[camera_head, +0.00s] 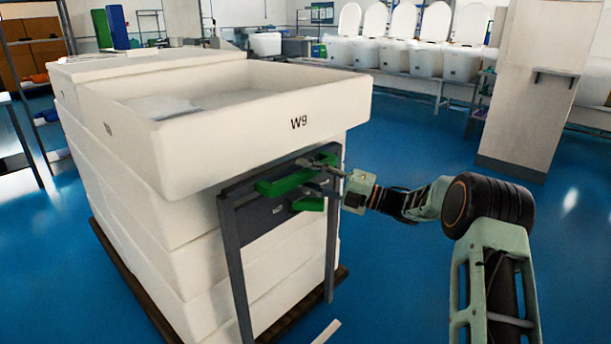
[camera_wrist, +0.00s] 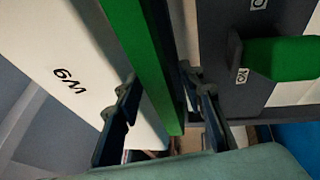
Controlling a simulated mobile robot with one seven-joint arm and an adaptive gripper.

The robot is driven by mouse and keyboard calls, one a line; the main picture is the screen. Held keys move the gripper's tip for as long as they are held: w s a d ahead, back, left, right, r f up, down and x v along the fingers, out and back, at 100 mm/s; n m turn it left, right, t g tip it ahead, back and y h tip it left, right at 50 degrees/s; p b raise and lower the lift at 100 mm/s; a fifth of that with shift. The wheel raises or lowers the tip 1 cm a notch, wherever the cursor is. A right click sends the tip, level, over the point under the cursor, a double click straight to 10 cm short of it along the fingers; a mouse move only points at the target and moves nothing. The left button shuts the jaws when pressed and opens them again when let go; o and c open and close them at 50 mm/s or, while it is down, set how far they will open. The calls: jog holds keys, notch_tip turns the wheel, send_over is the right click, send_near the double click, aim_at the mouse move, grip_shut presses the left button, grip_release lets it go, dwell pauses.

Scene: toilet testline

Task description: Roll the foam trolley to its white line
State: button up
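The foam trolley is a tall stack of white foam trays (camera_head: 200,225) on a dark wooden base (camera_head: 130,280). A grey frame (camera_head: 236,262) stands at its right face, with an upper green handle bar (camera_head: 268,188) and a lower green piece (camera_head: 308,204). My gripper (camera_head: 318,178) is at the upper bar. In the wrist view the bar (camera_wrist: 150,65) runs between my fingers (camera_wrist: 158,85), with a narrow gap showing beside the left finger. The fingers look open around it. A short white strip (camera_head: 327,332), perhaps the white line, shows on the floor at the bottom edge.
Blue floor (camera_head: 405,270) is clear right of the trolley, under my arm. A white pillar (camera_head: 530,85) stands at the right. A row of white toilets (camera_head: 410,55) lines the back. A shelf rack (camera_head: 25,130) stands close at the left.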

jog(key=shift+c, duration=0.4)
grip_shut()
jog(key=shift+a, duration=0.1)
jog(key=shift+w+a+r+b, duration=0.1)
jog(key=shift+w+a+b, duration=0.6)
jog(key=shift+b, duration=0.2)
jog(key=shift+w+a, duration=0.1)
jog(key=shift+a, duration=0.15)
jog(key=shift+o, duration=0.4)
grip_release()
jog(key=shift+d, duration=0.15)
jog(key=shift+d, duration=0.15)
jog(key=v, duration=1.2)
